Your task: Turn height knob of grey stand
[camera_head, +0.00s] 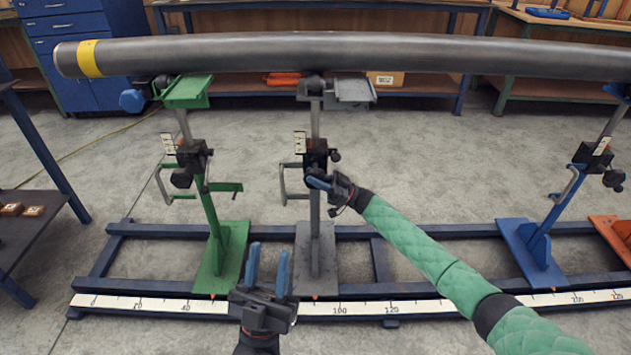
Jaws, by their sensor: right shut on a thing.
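The grey stand (315,235) stands upright on the blue rail frame, its top under the long pipe (350,52). Its black clamp block and height knob area (316,155) sit midway up the post. My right gripper (318,180) is at the lower front of this block, shut on the knob, which its fingers mostly hide. My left gripper (268,270) is open and empty, fingers pointing up, low in front between the green stand and the grey stand.
A green stand (222,240) stands to the left and a blue stand (535,245) to the right, with an orange base (612,238) at the far right. A white ruler strip (390,307) runs along the front rail. A dark side table (35,225) is at the left.

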